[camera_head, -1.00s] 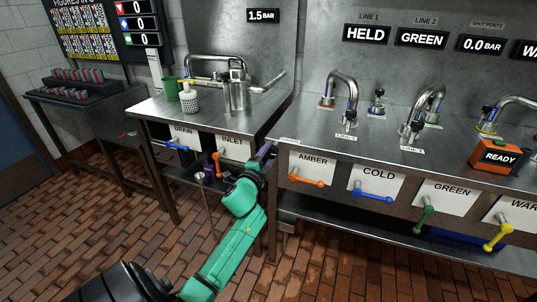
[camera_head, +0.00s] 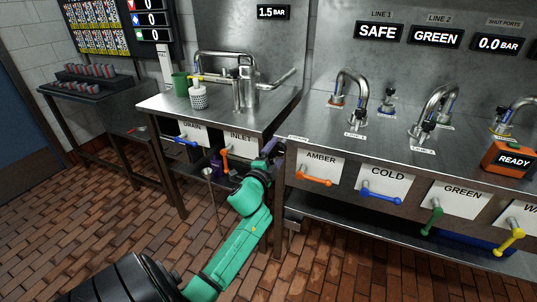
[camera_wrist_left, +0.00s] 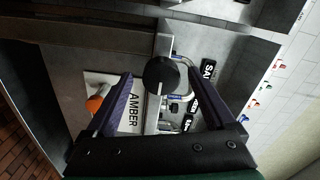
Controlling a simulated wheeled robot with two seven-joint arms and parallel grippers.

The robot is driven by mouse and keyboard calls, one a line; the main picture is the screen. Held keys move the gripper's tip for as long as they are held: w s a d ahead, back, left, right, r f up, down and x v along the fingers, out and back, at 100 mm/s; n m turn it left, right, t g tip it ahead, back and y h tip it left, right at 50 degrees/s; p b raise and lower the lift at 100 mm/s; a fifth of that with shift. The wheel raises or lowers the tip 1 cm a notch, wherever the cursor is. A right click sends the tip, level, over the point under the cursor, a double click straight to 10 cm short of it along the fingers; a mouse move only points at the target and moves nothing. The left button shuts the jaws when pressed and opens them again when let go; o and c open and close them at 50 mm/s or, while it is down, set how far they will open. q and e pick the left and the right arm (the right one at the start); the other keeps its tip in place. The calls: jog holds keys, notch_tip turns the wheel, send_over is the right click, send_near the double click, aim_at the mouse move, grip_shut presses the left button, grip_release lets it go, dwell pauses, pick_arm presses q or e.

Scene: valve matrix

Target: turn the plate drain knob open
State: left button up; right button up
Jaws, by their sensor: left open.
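My left gripper (camera_head: 272,148) is at the left front corner of the long steel counter, just left of the AMBER plate. In the left wrist view, its two purple fingers (camera_wrist_left: 158,68) are open and spread apart. A round black knob (camera_wrist_left: 160,76) shows between them in that view; I cannot tell if it is touched. It is likely the plate drain knob, but no label on it is readable. In the head view my gripper hides that spot. A DRAIN plate (camera_head: 194,130) with a blue lever (camera_head: 186,141) is on the sink table. My right gripper is not in view.
Beside the gripper are an INLET plate with an orange lever (camera_head: 225,160) and the AMBER plate's orange lever (camera_head: 314,181). Blue (camera_head: 382,196), green (camera_head: 432,220) and yellow (camera_head: 511,236) levers follow rightward. Brick floor (camera_head: 110,225) is open at the left.

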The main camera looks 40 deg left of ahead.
pick_arm(q)
jog(key=v, duration=1.4)
jog(key=shift+w, duration=0.15)
jog(key=s+d+f+n+g+h+p, duration=0.1)
jog(key=d+f+n+g+p, duration=0.1)
jog(key=f, duration=0.7)
jog(key=s+d+f+n+g+h+p, duration=0.1)
jog(key=s+d+f+g+h, duration=0.15)
jog(key=f, duration=0.75)
jog(key=d+f+n+g+p, duration=0.2)
jog(key=f+g, duration=0.1)
jog(key=f, duration=0.6)
jog(key=s+d+f+n+g+h+p, duration=0.25)
jog(key=s+d+f+g, duration=0.2)
jog(key=s+f, duration=0.65)
jog(key=s+d+f+g+p, duration=0.1)
jog(key=s+f+g, duration=0.1)
jog(key=s, duration=0.6)
jog(key=s+f+n+g+p, duration=0.1)
jog(key=s+f, duration=0.3)
jog(key=s, duration=0.4)
jog(key=shift+s+d+g, duration=0.4)
jog(key=shift+g, duration=0.1)
